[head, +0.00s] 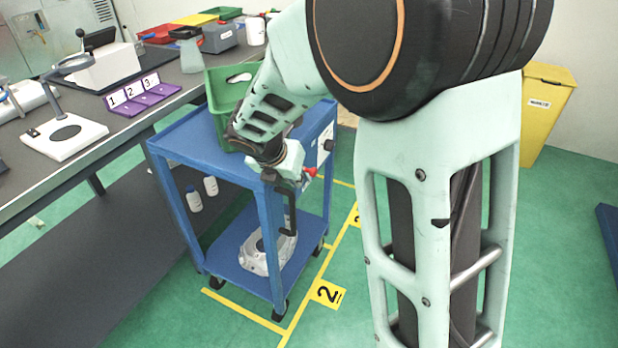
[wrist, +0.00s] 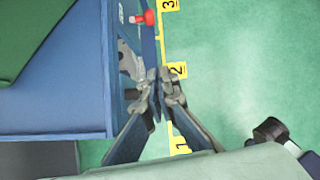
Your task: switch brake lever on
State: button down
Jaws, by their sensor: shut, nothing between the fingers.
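The blue cart (head: 185,143) stands beside the long bench. A small red-ended part (head: 310,171), which looks like the brake lever, shows at the cart's right side, just beside my wrist. My gripper (head: 289,232) points down by the cart's near right corner. In the wrist view my gripper (wrist: 159,80) is shut and empty, close to the cart's side. My wrist partly hides the lever's mount, so its exact position is unclear.
A green bin (head: 222,92) sits on the cart top, and a grey casting (head: 253,262) lies on its lower shelf. The bench (head: 35,190) runs along the left. A yellow bin (head: 545,115) stands at the back right.

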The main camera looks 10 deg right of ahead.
aim_at(311, 175)
jog(key=w+d+f+b, duration=0.3)
jog(key=w+d+f, duration=0.1)
jog(key=w+f, duration=0.3)
jog(key=shift+w+d+b, duration=0.35)
jog(key=shift+w+b, duration=0.05)
jog(key=shift+w, duration=0.1)
jog(key=shift+r+p, duration=0.15)
jog(key=shift+p, duration=0.4)
jog(key=shift+w+d+r+p, duration=0.1)
jog(key=shift+w+d+p, duration=0.05)
jog(key=shift+p, duration=0.85)
